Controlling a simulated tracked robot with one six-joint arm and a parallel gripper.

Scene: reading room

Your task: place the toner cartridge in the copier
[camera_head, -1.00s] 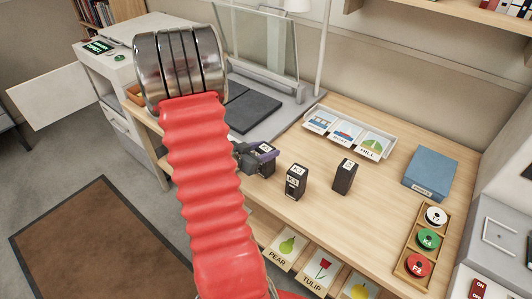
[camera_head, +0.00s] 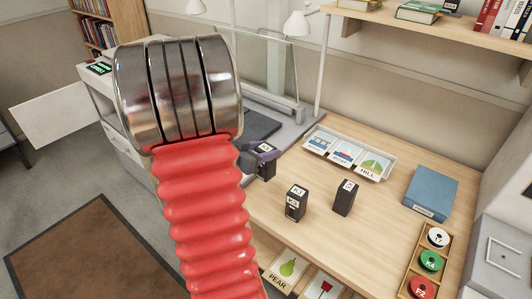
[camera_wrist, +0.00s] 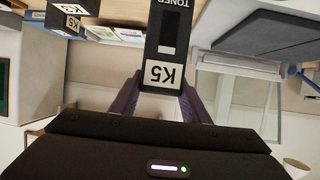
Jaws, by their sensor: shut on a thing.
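My gripper (camera_head: 259,150) is shut on a black toner cartridge (camera_head: 268,168). In the wrist view the cartridge (camera_wrist: 167,45) sits between the dark purple fingers, and its white label reads K5. In the head view it is over the table's left part, partly hidden by my arm. The copier (camera_head: 122,143) is the white machine at the left, with a green-lit display (camera_head: 98,68) and an open white door (camera_head: 66,115). Its inside is hidden in the head view. Two similar black cartridges stand upright on the table, one nearer (camera_head: 296,204) and one further right (camera_head: 345,198).
A picture-card tray (camera_head: 383,178), a blue box (camera_head: 431,194) and a wooden spool rack (camera_head: 403,291) are on the table (camera_head: 380,232). A grey flatbed with a raised clear lid stands behind my gripper. The floor near the brown mat (camera_head: 90,255) is clear.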

